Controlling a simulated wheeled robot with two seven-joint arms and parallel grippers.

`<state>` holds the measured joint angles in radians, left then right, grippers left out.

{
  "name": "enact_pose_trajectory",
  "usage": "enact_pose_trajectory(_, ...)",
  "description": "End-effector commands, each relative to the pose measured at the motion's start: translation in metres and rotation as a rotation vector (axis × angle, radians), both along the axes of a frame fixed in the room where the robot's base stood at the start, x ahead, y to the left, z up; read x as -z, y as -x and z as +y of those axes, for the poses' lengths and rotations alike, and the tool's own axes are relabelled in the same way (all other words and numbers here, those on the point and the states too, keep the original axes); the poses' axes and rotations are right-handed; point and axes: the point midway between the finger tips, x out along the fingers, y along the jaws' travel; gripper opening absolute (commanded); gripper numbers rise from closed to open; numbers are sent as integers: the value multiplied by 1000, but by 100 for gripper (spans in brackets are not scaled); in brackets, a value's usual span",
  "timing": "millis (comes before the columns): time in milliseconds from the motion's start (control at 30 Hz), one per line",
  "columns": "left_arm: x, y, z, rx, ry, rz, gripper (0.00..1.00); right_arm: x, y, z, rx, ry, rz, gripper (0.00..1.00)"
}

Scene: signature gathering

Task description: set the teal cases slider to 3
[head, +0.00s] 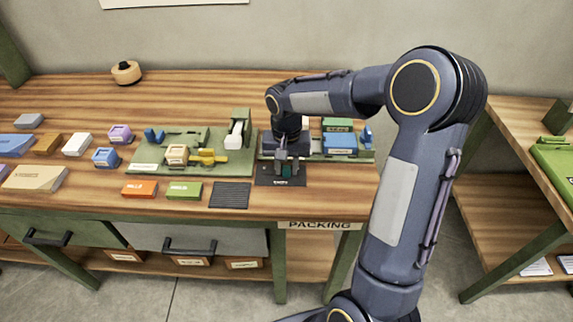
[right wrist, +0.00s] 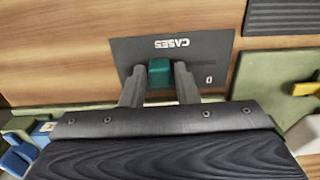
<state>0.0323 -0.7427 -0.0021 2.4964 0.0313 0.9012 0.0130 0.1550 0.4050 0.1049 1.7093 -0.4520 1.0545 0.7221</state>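The teal cases slider (right wrist: 159,72) is a small block on a dark panel lettered CASES (right wrist: 130,50). In the head view, the panel (head: 268,181) lies near the table's front edge. My right gripper (right wrist: 160,76) reaches down over it, and its two fingers stand at either side of the teal block, appearing to touch it. The gripper also shows in the head view (head: 286,168). A "0" is visible at one end of the panel's scale; the other marks are hidden or too small to read. My left gripper is not in view.
A green tray (head: 145,168) with a yellow piece (head: 207,157) lies left of the panel. A black ribbed mat (head: 230,195), an orange block (head: 140,189) and a green block (head: 184,190) lie along the front. Coloured boxes stand behind and right of the gripper.

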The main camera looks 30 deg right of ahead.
Motion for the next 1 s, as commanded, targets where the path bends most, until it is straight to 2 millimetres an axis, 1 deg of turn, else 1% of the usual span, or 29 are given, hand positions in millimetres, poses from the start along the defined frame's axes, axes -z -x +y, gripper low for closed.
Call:
enact_pose_trajectory(33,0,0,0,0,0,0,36,0,0,0,0,0,0,21)
enact_pose_trajectory(200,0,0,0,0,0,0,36,0,0,0,0,1,-1,0)
enact_pose_trajectory(433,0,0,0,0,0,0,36,0,0,-1,0,1,-1,0)
enact_pose_trajectory(533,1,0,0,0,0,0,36,-1,5,-9,2,2,-1,0)
enact_pose_trajectory(700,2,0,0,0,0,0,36,-1,17,-29,3,2,-1,0)
enact_pose_trajectory(967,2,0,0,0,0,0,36,-1,18,-31,1,5,2,0)
enact_pose_trajectory(1000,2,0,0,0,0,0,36,-1,18,-32,2,5,2,24)
